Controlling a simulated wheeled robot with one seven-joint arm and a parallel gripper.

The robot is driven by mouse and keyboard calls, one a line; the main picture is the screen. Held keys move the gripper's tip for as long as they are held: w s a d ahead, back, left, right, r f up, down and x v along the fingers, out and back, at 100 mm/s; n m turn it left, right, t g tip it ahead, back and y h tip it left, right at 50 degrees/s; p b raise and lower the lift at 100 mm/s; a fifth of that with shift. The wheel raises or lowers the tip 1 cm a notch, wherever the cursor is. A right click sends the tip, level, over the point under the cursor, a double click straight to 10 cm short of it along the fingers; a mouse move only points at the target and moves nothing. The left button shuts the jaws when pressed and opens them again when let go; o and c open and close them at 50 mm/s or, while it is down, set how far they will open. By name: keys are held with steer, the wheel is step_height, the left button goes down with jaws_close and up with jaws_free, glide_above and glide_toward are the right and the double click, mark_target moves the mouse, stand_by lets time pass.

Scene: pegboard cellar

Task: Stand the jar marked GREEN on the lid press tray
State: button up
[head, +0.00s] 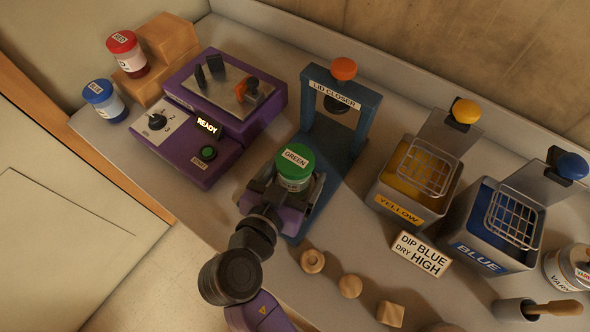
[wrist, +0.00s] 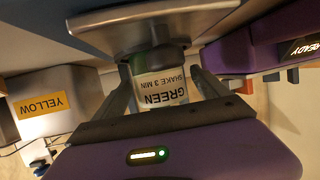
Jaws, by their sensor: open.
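The jar marked GREEN (head: 295,165) has a green lid and a white label. It is upright at the front of the blue lid press (head: 344,128), which is marked LID CLOSER. In the wrist view, which is upside down, the jar (wrist: 160,88) meets the grey metal tray (wrist: 150,25) and appears to stand on it. My gripper (wrist: 160,76) is open, with one finger on each side of the jar. Whether the fingers touch the jar is hard to tell. In the head view the jar and my gripper hide most of the tray.
Left of the press is a purple machine (head: 205,125) reading READY. Red (head: 123,52) and blue (head: 103,100) jars stand beyond it. Yellow (head: 400,200) and blue (head: 487,235) dip tanks with baskets stand right. Small wooden pieces (head: 350,287) and a sign (head: 421,253) lie in front.

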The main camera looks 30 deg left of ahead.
steer(key=b+v, duration=0.1)
steer(key=v, duration=1)
steer(key=shift+s, duration=0.4)
steer(key=shift+r, duration=0.1)
